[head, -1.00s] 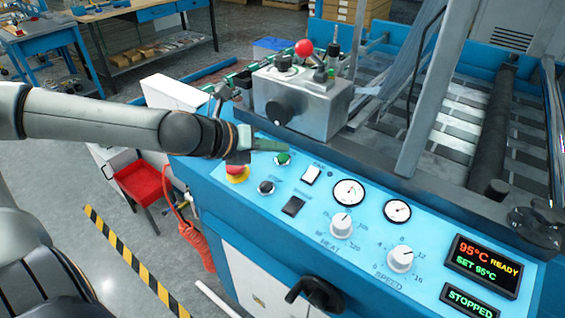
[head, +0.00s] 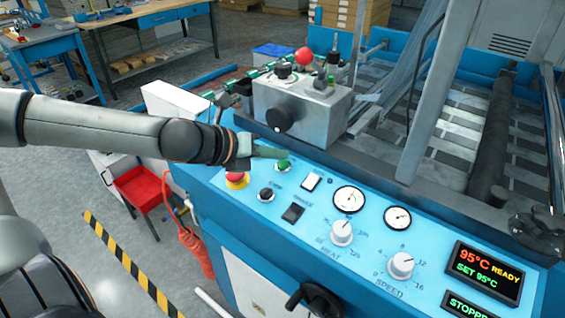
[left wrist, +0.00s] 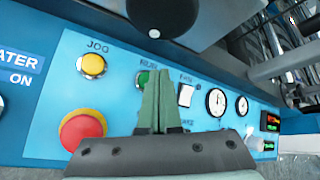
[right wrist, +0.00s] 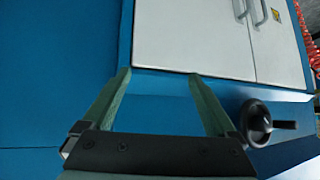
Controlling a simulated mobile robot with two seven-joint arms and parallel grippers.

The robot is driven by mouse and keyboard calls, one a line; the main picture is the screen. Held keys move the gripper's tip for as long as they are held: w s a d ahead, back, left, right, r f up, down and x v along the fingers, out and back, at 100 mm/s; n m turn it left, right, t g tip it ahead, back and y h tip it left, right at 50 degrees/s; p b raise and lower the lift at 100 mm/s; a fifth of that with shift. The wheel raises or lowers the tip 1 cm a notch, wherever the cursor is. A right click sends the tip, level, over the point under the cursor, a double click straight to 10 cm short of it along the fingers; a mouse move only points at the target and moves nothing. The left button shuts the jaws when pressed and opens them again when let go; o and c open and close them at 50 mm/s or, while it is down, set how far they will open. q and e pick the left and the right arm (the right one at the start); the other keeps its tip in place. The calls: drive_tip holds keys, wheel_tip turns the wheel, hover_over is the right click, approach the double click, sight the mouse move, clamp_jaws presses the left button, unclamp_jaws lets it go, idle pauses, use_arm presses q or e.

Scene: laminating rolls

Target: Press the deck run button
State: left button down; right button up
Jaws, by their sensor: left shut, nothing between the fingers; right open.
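The green button (head: 283,165) sits on the blue control panel (head: 330,262), near its back edge. In the left wrist view the green button (left wrist: 143,77) is partly hidden behind my fingers, and its label is blurred. My left gripper (head: 285,153) is shut and empty. Its green fingertips are close above the button in the head view; contact cannot be told. In the left wrist view the left gripper (left wrist: 158,75) points at the panel just right of the button. My right gripper (right wrist: 160,75) is open and empty, facing the machine's blue front.
A red emergency-stop knob (head: 237,180), a black button (head: 266,194) and two rocker switches lie near the green button. A grey metal box (head: 300,105) with a black knob stands behind. The display (head: 487,272) reads 95°C READY. A black handwheel (right wrist: 257,122) is beside my right gripper.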

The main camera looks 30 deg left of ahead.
idle(0.9)
use_arm(q)
drive_tip(key=shift+f, duration=0.1)
drive_tip(key=shift+f+b, duration=0.4)
drive_tip(key=shift+b, duration=0.15)
drive_tip(key=shift+w, duration=0.1)
